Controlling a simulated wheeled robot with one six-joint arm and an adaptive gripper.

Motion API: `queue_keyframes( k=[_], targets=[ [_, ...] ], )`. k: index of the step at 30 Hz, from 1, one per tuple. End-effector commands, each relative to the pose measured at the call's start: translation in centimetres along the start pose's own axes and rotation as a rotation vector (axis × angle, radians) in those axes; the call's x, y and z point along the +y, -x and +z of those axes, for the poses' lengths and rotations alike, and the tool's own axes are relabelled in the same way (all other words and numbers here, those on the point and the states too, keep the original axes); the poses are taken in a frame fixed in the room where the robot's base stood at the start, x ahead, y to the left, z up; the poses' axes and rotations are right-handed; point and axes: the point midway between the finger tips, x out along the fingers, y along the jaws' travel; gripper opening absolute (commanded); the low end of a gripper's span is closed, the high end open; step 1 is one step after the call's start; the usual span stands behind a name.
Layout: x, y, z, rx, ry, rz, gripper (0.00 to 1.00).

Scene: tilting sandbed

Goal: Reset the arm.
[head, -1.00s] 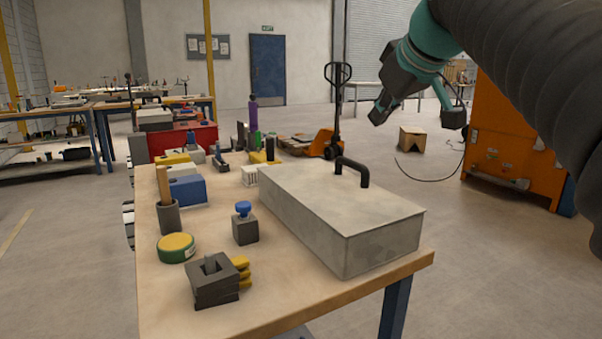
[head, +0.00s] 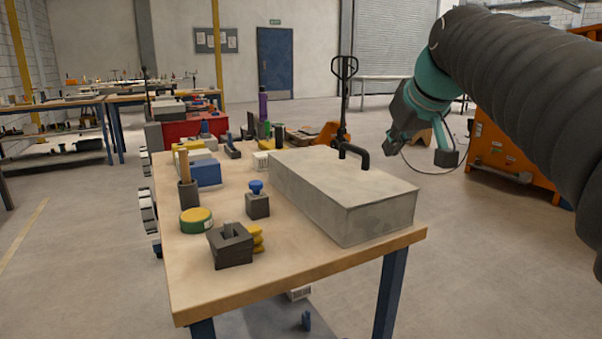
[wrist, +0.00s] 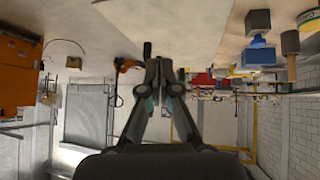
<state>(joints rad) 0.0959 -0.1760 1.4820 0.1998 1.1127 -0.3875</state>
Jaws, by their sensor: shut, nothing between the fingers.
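My arm reaches in from the upper right of the head view. My gripper (head: 393,144) hangs in free air to the right of the workbench (head: 300,272), beyond the grey box, pointing down and slightly left. It touches nothing there. In the wrist view my gripper (wrist: 159,62) has its two dark fingers together, with nothing between them. That view is upside down, with the bench along its top.
A grey box with a black handle (head: 345,200) takes up the bench's right side. A blue-knobbed block (head: 257,205), a green-yellow tin (head: 196,221) and a dark block (head: 230,247) stand left. An orange cabinet (head: 500,150) stands at right; open floor lies between.

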Motion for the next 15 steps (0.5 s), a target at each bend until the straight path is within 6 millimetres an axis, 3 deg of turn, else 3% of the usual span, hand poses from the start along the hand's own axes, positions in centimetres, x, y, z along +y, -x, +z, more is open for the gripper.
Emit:
queue_keyframes(
  k=[5, 8, 15],
  targets=[
    [-0.5, -2.2, 4.3, -0.061, -0.086, 0.013, 0.0],
    [-1.1, -3.5, 8.0, -0.105, -0.143, 0.026, 0.0],
    [-3.6, -5.7, 20.0, -0.213, -0.259, 0.067, 0.0]
  ],
)
